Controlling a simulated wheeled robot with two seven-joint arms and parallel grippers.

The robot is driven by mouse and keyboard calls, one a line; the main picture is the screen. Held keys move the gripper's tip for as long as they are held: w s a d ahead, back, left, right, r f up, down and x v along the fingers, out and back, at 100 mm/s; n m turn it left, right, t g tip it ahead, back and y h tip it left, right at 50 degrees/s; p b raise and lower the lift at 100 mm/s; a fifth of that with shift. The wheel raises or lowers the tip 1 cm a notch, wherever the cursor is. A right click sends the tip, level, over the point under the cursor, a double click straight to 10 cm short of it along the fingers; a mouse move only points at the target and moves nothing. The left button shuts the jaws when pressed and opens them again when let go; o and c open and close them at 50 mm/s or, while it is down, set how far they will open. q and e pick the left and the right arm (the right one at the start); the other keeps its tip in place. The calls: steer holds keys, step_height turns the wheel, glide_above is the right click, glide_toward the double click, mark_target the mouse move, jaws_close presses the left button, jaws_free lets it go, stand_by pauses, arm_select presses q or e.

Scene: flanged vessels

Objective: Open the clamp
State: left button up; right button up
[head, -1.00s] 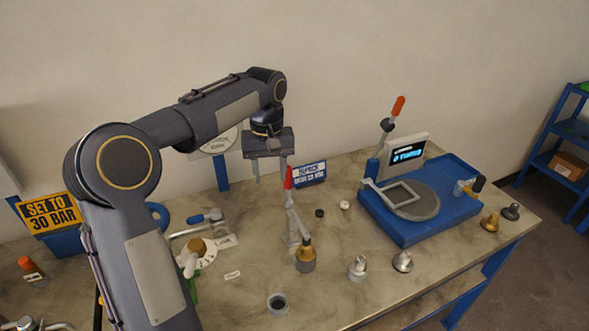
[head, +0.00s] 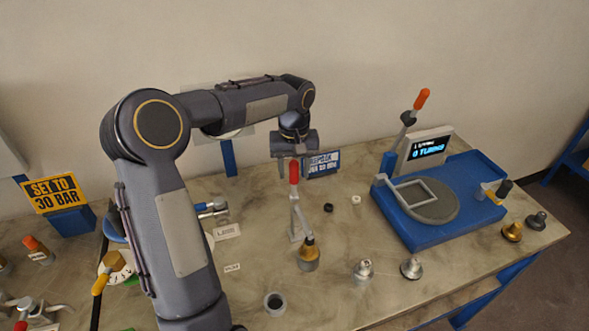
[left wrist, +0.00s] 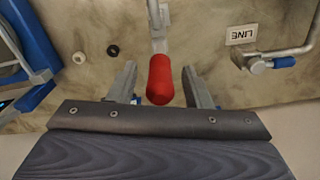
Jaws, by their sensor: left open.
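A toggle clamp with an upright red handle (head: 294,172) stands mid-bench in the head view. Its grey metal arm (head: 298,215) runs down beside a brass-topped fitting (head: 308,255); I cannot tell whether they touch. My left gripper (head: 294,156) is at the top of the red handle, pointing down. In the left wrist view the red handle (left wrist: 160,80) stands between the two spread fingers, with gaps on both sides. The gripper is open and holds nothing. A second lever with an orange handle (head: 422,99) rises behind the blue machine. My right gripper is not in view.
The blue machine (head: 425,235) with a round plate and display is at the right. Several metal fittings, including a silver one (head: 363,270), stand along the front. A blue sign (head: 323,163) is behind the clamp. A blue-handled valve (head: 210,207) is left of it.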

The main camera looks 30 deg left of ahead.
arm_select(q)
steer(key=shift+f, duration=0.55)
steer(key=shift+c, duration=0.4)
jaws_close()
